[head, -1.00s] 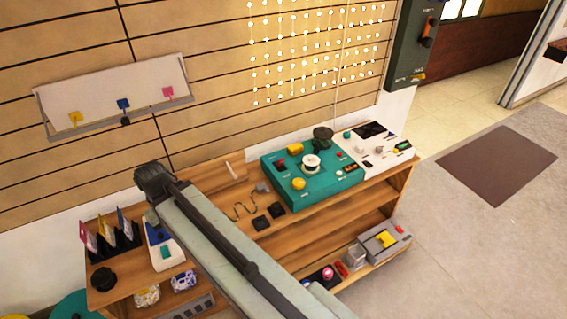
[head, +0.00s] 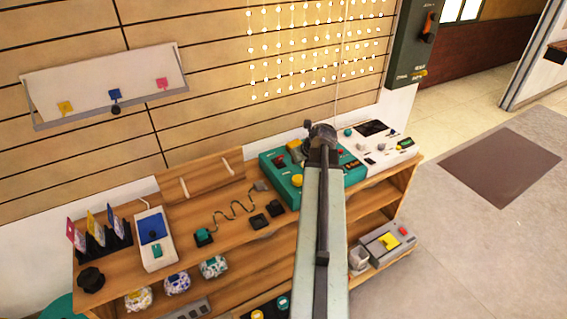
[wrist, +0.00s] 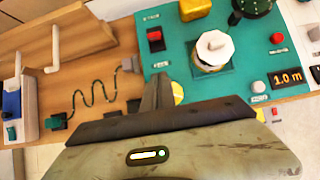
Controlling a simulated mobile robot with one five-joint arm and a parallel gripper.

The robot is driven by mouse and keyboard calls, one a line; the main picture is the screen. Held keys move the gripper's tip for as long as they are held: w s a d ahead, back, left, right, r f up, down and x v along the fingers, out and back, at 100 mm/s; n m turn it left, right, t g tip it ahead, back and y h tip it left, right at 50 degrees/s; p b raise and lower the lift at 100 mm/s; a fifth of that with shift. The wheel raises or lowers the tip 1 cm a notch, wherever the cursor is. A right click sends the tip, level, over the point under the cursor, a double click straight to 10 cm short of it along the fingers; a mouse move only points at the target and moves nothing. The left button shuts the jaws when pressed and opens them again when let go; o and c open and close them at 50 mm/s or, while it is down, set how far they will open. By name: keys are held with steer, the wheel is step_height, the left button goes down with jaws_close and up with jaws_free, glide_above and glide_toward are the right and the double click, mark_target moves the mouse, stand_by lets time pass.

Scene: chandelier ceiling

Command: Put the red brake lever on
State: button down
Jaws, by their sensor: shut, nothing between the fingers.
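A small red lever (wrist: 154,35) in a dark slot sits at the left of a teal control panel; its label is too small to read. In the head view the red lever (head: 281,160) is left of my arm's end on the teal panel (head: 268,172). My gripper (wrist: 158,78) is shut and empty, its fingers over the panel's near left edge, below the lever in the wrist view and apart from it. In the head view my arm covers the middle of the panel, and the fingers cannot be made out.
A white knob (wrist: 213,48), a yellow button (wrist: 178,92) and a red button (wrist: 277,38) share the panel. A white console (head: 370,145) stands to its right. A wavy cable (head: 232,212) and dark blocks (head: 267,215) lie left. A wall box (head: 412,45) carries an orange-red handle.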

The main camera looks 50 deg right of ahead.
mark_target(280, 159)
steer(key=b+x, duration=0.9)
steer(key=x, duration=0.2)
steer(key=shift+s+a+f, duration=0.1)
steer(key=shift+f, duration=0.05)
steer(key=w+r+p, duration=0.2)
steer(key=shift+w+d+r, duration=0.3)
steer(key=shift+w+d, duration=0.05)
steer(key=shift+d, duration=0.05)
steer(key=shift+w, duration=0.35)
